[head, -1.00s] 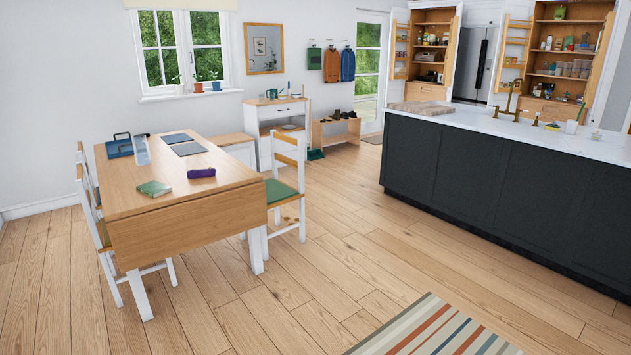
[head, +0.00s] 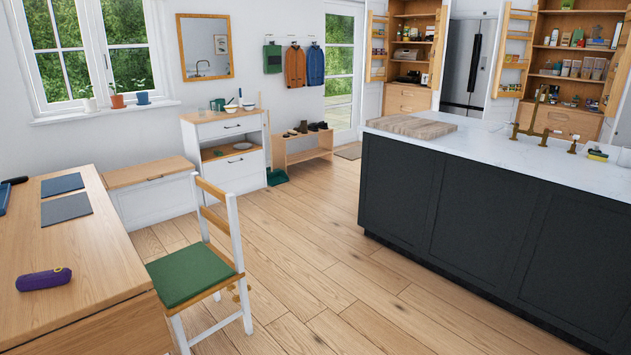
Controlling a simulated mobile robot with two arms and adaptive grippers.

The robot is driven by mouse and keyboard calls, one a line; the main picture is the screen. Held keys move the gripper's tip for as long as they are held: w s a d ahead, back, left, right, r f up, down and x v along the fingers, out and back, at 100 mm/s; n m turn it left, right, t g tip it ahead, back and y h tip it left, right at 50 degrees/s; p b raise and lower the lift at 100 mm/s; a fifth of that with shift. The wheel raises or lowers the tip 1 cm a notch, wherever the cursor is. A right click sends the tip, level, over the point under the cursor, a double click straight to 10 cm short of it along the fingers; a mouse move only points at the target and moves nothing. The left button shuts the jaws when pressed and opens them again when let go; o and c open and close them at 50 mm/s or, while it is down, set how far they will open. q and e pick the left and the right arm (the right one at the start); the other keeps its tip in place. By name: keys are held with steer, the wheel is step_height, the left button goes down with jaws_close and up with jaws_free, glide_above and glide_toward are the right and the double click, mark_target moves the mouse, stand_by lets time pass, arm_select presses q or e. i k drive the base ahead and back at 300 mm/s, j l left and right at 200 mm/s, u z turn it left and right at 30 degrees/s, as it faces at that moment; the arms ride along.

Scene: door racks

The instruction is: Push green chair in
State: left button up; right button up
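The green chair (head: 192,277) is a white wooden chair with a green seat cushion and light wood back slats. It stands upright on the floor at the right side of the wooden table (head: 108,262), with its back to the right. Its seat sticks out from the table, and the table hides part of its near lower side. Neither of my grippers shows in the head view.
The dark kitchen island (head: 470,225) with a white top stands at the right. A white sideboard (head: 228,150), a low bench (head: 150,190) and a shoe rack (head: 303,146) line the back wall. Open wooden floor (head: 330,270) lies between chair and island.

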mark_target(183, 278)
steer(key=i+u, duration=0.2)
steer(key=i, duration=0.3)
steer(key=i+l+u, duration=0.2)
steer(key=i, duration=0.25)
steer(key=i+l+u, duration=0.2)
steer(key=i, duration=0.3)
steer(key=i+l+u, duration=0.2)
steer(key=i, duration=0.25)
steer(key=l, duration=0.1)
